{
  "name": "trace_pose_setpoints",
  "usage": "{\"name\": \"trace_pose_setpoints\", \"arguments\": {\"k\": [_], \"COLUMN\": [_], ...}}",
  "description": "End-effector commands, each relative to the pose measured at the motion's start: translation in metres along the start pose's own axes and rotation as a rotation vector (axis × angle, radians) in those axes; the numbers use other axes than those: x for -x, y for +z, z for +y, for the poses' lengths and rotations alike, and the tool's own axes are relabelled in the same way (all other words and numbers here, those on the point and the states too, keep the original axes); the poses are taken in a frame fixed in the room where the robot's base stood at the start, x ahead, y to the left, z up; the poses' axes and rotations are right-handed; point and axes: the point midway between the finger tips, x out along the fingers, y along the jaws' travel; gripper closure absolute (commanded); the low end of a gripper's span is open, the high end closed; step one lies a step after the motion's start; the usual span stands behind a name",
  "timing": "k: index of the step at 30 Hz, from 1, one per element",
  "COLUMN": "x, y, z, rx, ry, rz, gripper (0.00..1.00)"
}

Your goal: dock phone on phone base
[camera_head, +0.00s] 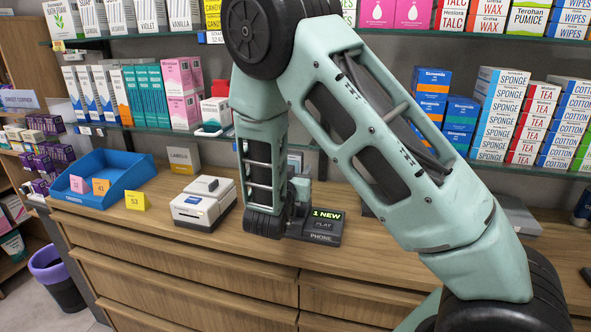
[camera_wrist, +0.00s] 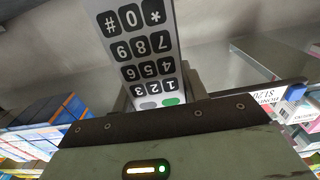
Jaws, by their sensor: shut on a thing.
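The phone base (camera_head: 322,226) is a dark unit on the wooden counter in the head view, with a lit "1 NEW" display and a "PHONE" label. My arm's dark wrist stands just left of it and hides its left side. In the wrist view, the phone (camera_wrist: 140,45) is a light handset with a dark-keyed number pad, upside down in the picture. My gripper (camera_wrist: 155,88) is shut on its lower end, near the green key. The head view does not clearly show the phone, so I cannot tell whether it touches the base.
A white card printer (camera_head: 203,203) stands left of the base. A blue tray (camera_head: 105,178) and a yellow tag (camera_head: 135,200) are farther left. Shelves of boxes rise behind. The counter's front edge runs close before the base.

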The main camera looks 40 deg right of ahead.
Motion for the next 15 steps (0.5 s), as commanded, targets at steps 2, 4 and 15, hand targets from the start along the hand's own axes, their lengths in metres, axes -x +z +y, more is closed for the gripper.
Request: {"name": "trace_pose_setpoints", "arguments": {"k": [2, 4, 15], "x": [0.000, 0.000, 0.000], "y": [0.011, 0.019, 0.046], "z": [0.000, 0.000, 0.000], "rx": [0.001, 0.001, 0.000], "ry": [0.000, 0.000, 0.000], "rz": [0.000, 0.000, 0.001], "gripper": [0.82, 0.82, 0.82]}}
